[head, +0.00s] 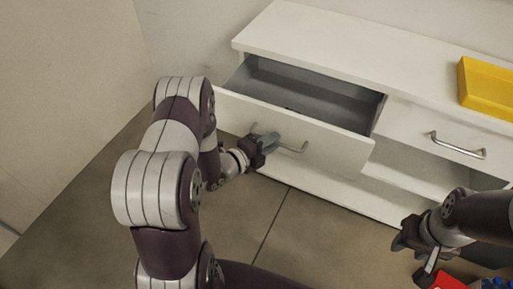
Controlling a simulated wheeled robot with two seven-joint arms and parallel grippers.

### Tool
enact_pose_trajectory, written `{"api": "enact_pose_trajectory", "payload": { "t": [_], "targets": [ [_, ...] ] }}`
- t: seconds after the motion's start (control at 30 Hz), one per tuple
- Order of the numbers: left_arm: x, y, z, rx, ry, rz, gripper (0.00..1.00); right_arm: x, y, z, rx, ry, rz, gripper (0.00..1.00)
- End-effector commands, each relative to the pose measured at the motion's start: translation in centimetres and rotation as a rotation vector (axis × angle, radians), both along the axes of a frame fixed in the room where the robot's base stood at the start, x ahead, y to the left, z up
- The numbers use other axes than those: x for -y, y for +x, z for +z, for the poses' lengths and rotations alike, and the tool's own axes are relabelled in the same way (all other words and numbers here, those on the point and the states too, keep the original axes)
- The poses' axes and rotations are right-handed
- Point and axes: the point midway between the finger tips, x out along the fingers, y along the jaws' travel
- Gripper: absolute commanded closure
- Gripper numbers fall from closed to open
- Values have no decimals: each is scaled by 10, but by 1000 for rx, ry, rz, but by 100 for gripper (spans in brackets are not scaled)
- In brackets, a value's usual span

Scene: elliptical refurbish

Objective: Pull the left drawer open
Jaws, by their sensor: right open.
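The left drawer (310,140) of the white cabinet is pulled out, and its grey, empty-looking inside shows. Its metal bar handle (293,148) is on the front panel. My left gripper (268,141) is at the left part of this handle, with its fingers around or against the bar. The gripper's own wrist partly hides the fingers, so I cannot tell whether they are closed on it. My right gripper (408,246) is open, low at the right, in front of the cabinet and away from the left drawer.
The right drawer (440,140) is shut, with its own bar handle (458,149). A yellow bin (487,86) stands on the cabinet top (350,50). Red and blue objects (448,281) show at the bottom right. A wall is at the left; the floor between is clear.

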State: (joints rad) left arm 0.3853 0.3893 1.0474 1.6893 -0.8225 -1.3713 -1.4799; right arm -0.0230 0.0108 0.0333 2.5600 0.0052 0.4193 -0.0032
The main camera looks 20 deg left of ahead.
Motion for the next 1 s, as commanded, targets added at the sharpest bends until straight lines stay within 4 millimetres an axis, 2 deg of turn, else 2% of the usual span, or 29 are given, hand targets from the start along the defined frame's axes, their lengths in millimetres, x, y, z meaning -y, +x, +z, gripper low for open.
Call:
{"api": "enact_pose_trajectory", "payload": {
  "t": [0.3,0.5,0.63,1.0],
  "targets": [
    [-32,-64,15,-1,-3,10,77,0,0,9,0,0,0,57],
    [-45,-95,20,-2,-2,7,77,0,0,12,0,0,0,57],
    [-47,-102,21,0,-2,2,77,0,0,12,0,0,0,57],
    [-47,-102,21,-1,-2,1,77,0,0,12,0,0,0,57]
  ]
}}
